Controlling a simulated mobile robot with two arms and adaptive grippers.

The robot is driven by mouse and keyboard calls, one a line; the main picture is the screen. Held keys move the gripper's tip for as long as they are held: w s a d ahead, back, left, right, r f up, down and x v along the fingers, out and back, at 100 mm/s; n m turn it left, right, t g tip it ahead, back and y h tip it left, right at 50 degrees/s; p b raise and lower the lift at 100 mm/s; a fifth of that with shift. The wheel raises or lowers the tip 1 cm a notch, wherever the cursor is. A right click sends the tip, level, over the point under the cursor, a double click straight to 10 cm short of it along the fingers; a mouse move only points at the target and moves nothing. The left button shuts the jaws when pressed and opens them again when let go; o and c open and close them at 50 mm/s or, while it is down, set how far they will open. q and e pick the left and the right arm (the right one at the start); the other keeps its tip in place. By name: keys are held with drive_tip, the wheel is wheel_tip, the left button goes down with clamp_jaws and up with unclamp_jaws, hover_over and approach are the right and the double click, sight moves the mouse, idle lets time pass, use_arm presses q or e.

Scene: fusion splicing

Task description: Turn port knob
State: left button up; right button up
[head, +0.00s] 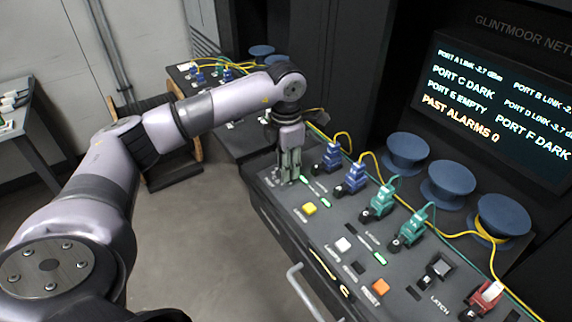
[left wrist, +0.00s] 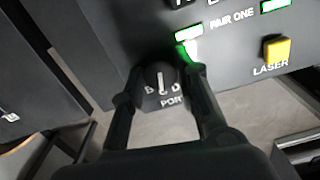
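The port knob (left wrist: 162,76) is a dark round knob with a white pointer line, on the panel near the letters "PORT" in the left wrist view. Its pointer stands roughly upright in that view. My left gripper (left wrist: 166,72) has one finger on each side of the knob, parted, with a small gap showing at the right finger. It also shows in the head view (head: 290,180), pointing down at the panel's near left corner, where it hides the knob. My right gripper is not in view.
The dark panel (head: 322,238) carries a yellow laser button (head: 310,208), an orange reset button (head: 380,287), blue plugs (head: 356,177) and green plugs (head: 382,203) with yellow and green cables. Blue spools (head: 448,184) stand behind, below a screen (head: 494,110). Floor shows left of the panel.

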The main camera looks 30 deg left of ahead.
use_arm(q)
drive_tip(key=o, duration=0.5)
drive_tip(key=shift+c, duration=0.2)
wheel_tip(320, 180, up, 12)
idle(0.4)
idle(0.4)
